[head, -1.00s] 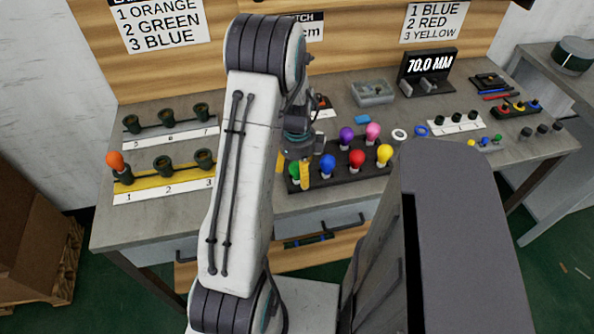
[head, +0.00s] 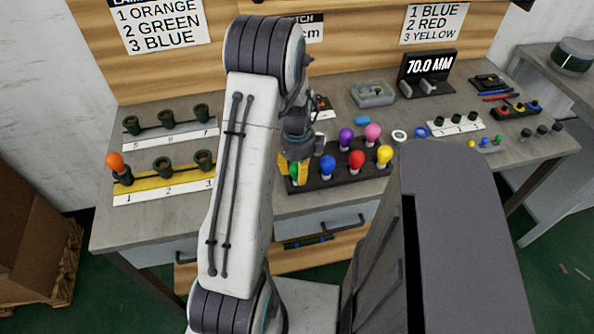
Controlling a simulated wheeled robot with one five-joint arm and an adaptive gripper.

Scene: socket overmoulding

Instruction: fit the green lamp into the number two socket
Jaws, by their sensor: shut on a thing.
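The green lamp (head: 293,172) stands at the left end of the dark lamp tray (head: 322,183), partly hidden by my gripper. My gripper (head: 293,171) points down, with its yellow fingers shut on the green lamp on either side of it. The number two socket (head: 163,164) is a dark empty cup in the middle of the yellow strip at the left. An orange lamp (head: 116,161) sits in the number one socket beside it. The number three socket (head: 204,159) is empty.
Blue (head: 327,164), red (head: 356,159), yellow (head: 384,154), purple (head: 345,137) and pink (head: 372,131) lamps stand close by in the tray. A back row of sockets (head: 166,117) lies behind the yellow strip. My arm hides the table between strip and tray.

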